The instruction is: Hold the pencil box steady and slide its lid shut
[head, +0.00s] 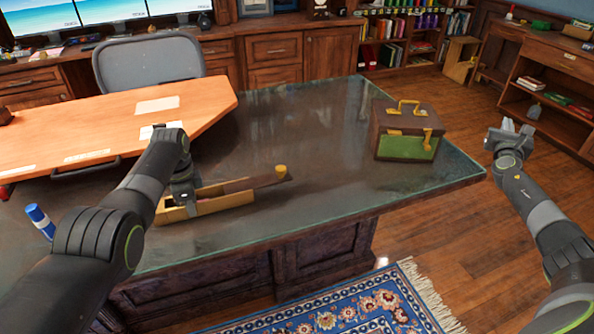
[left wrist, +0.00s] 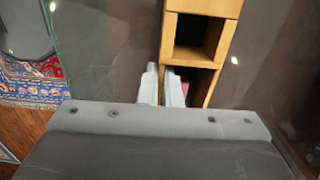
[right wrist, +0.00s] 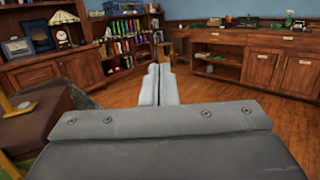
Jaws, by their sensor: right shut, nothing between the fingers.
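The wooden pencil box (head: 208,206) lies on the glass-topped desk near its front edge. Its lid (head: 250,183) is slid partly out to the right and has a round yellow knob (head: 281,169) near its far end. The left wrist view shows the box from above (left wrist: 230,48), with open compartments and something reddish in one. My left gripper (head: 184,203) is down at the box. Its fingers (left wrist: 162,88) are close together, one on each side of the box's side wall. My right gripper (head: 508,132) is shut and empty, beyond the desk's right end; its fingers touch in the right wrist view (right wrist: 157,80).
A brown and green case (head: 405,132) with yellow handle stands at the desk's right end. A blue-capped marker-like object (head: 40,220) is at the left, partly near my arm. An orange wooden top (head: 120,122) covers the back left. The desk between lid and case is clear.

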